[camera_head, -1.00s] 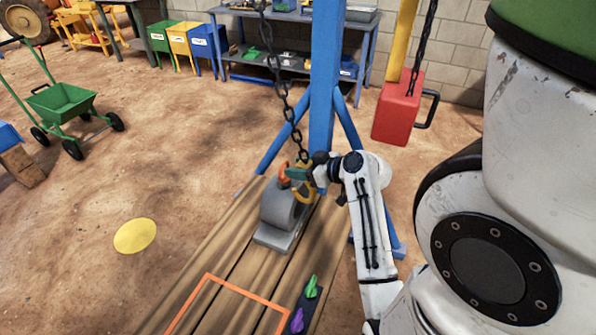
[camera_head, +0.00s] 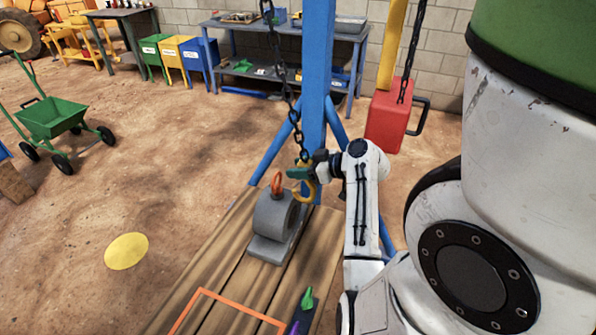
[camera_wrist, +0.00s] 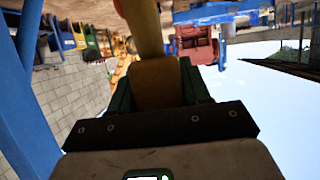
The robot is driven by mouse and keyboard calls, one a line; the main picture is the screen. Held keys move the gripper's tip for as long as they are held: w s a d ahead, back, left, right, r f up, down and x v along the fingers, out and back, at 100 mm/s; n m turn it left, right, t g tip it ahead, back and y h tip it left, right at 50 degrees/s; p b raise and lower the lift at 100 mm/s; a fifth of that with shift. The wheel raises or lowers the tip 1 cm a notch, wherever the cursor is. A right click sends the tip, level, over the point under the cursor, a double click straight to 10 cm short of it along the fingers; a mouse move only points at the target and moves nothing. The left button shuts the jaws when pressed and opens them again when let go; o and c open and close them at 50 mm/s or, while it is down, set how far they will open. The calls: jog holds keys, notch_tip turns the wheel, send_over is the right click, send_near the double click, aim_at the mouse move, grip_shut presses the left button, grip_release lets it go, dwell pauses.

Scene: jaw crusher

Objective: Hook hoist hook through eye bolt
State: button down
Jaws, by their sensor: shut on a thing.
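The yellow hoist hook (camera_head: 308,190) hangs on a dark chain (camera_head: 282,80). My gripper (camera_head: 303,173) is shut on the upper part of the hook. In the wrist view the yellow hook (camera_wrist: 150,35) stands between my green fingers (camera_wrist: 160,90). The orange eye bolt (camera_head: 277,184) stands upright on top of a grey curved block (camera_head: 272,218) with a flat base. The hook is to the right of the eye bolt, apart from it in the picture. The hook's tip is not clear in the wrist view.
The block rests on a wooden plank platform (camera_head: 235,265) with an orange outline. A blue post (camera_head: 317,70) with slanted braces stands just behind the hook. A red block (camera_head: 388,120) hangs on the right. Green and purple handles (camera_head: 306,300) sit at the front.

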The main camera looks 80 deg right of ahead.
jog(key=d, duration=0.1)
jog(key=s+d+y+b, duration=0.1)
jog(key=d, duration=0.1)
jog(key=shift+n, duration=0.4)
dwell(0.4)
jog(key=shift+f, duration=0.15)
jog(key=x, duration=0.1)
jog(key=b+x, duration=0.2)
jog(key=x, duration=0.1)
jog(key=shift+w+r, duration=0.15)
jog(key=shift+r, duration=0.05)
dwell(0.5)
jog(key=shift+w, duration=0.1)
jog(key=w, duration=0.2)
jog(key=w+d, duration=0.1)
jog(key=shift+w+r+b, duration=0.2)
jog(key=shift+r+b, duration=0.15)
jog(key=shift+b, duration=0.05)
dwell(0.4)
